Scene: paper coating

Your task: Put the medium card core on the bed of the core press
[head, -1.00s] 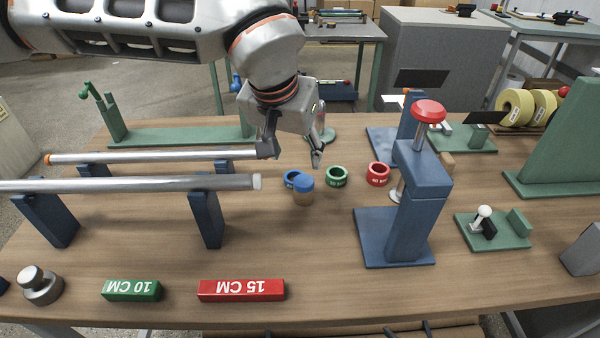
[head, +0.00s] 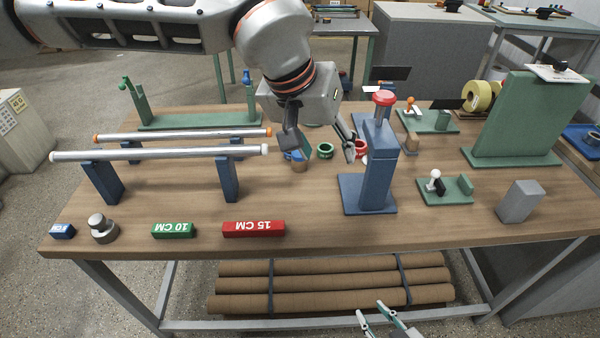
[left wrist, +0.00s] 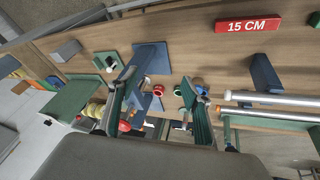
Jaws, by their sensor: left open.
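A row of ring-shaped cores lies on the table: a green ring (head: 325,151), a red ring (head: 361,148) and a blue ring (head: 287,155). A brown piece with a blue top (head: 299,167) stands beside the blue ring. I cannot read which is the medium card core. The blue core press (head: 376,165) with its red knob (head: 383,97) stands right of them. My left gripper (head: 328,156) is open and empty above the green and red rings; in the left wrist view the green ring (left wrist: 178,91) shows between its fingers. My right gripper (head: 376,314) is open at the bottom edge.
A green 10 CM block (head: 172,230), a red 15 CM block (head: 253,229) and a metal weight (head: 102,229) sit along the front edge. A green fixture (head: 446,189) stands right of the press.

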